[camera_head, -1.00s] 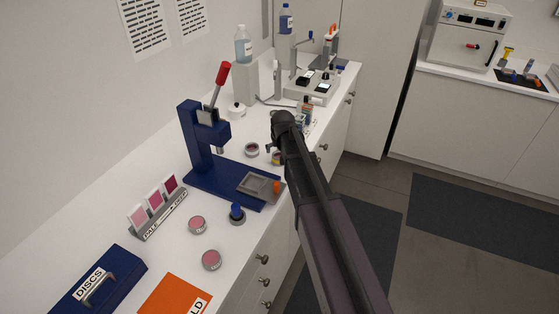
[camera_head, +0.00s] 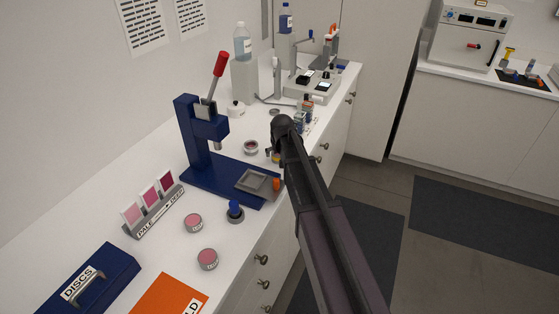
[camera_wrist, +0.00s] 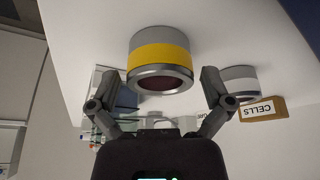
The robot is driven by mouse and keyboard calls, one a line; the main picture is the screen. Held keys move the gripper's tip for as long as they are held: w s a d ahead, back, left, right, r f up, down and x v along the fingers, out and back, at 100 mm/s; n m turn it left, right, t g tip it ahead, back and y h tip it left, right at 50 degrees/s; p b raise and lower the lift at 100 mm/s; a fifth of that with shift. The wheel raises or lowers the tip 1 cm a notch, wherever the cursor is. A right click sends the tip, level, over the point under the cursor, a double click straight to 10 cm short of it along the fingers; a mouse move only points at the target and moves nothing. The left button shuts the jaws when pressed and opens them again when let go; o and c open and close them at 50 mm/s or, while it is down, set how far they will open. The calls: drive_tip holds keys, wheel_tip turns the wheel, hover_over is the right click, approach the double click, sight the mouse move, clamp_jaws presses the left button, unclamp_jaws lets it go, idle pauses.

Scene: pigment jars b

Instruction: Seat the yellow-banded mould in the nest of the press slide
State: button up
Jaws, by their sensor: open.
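The yellow-banded mould (camera_wrist: 160,55) is a pale cylinder with a yellow band, a metal rim and a dark red inside. In the wrist view it sits on the white counter, between and slightly beyond the fingertips of my gripper (camera_wrist: 160,77), which is open around empty space. In the head view my arm hides most of the mould and gripper. The blue press (camera_head: 190,135) stands to the left of my arm. Its grey slide (camera_head: 257,181) lies at the front of the base, with a square recess that looks empty and an orange knob (camera_head: 277,184).
Another round pot (camera_wrist: 239,80) stands right of the mould, beside a CELLS card (camera_wrist: 258,110). A dark-red-filled pot (camera_head: 251,147) is behind the slide. Pink jars (camera_head: 194,223), a blue-topped piece (camera_head: 235,211) and shade cards (camera_head: 150,205) occupy the near counter.

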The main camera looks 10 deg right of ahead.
idle(0.6)
drive_tip(key=c, duration=1.1)
drive_tip(key=shift+r, duration=0.15)
drive_tip(key=shift+c, duration=0.2)
wheel_tip(320, 180, up, 10)
drive_tip(key=p, duration=1)
drive_tip(key=shift+f, duration=0.2)
drive_tip(key=shift+d, duration=0.15)
